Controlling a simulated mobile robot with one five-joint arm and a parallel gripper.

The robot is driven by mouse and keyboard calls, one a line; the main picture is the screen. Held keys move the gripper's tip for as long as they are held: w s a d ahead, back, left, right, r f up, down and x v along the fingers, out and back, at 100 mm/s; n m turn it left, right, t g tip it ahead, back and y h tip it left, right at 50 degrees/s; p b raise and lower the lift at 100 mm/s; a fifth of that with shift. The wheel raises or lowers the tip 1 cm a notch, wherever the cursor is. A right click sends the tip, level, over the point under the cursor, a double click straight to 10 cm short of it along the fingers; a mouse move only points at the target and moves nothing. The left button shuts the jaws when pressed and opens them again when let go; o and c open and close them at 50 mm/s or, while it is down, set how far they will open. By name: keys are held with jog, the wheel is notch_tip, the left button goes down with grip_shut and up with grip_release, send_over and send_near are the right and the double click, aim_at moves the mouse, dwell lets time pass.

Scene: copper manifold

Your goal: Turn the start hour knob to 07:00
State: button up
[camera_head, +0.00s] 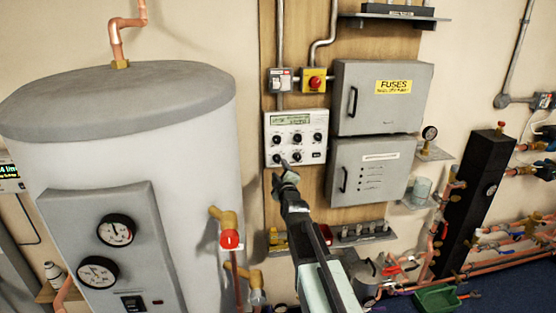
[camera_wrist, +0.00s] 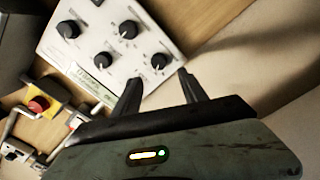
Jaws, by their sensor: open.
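The white control panel (camera_head: 308,120) is on the wooden board, with a small display at its top and several black knobs. My gripper (camera_head: 287,168) is in front of its lower left part. In the wrist view the panel (camera_wrist: 140,55) appears rotated, and the open fingers (camera_wrist: 159,75) point at the lower left knob (camera_wrist: 160,60). That knob shows just beyond the fingertips; contact cannot be told. The lower middle knob (camera_wrist: 130,29), upper middle knob (camera_wrist: 103,60) and upper right knob (camera_wrist: 68,29) are clear. A finger seems to hide the upper left knob. Labels are unreadable, so I cannot tell which is the start hour knob.
A large grey-topped tank (camera_head: 130,100) stands left of the panel. A fuse box (camera_head: 382,97) and a second grey box (camera_head: 370,170) are to its right. A yellow box with a red button (camera_head: 315,81) is above. Copper pipes and valves are at the right.

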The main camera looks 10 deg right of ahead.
aim_at(277, 159)
jog(key=w, duration=0.7)
jog(key=shift+w, duration=0.3)
jog(key=shift+s, duration=0.1)
jog(key=c, duration=1)
jog(key=shift+d, duration=0.1)
grip_shut()
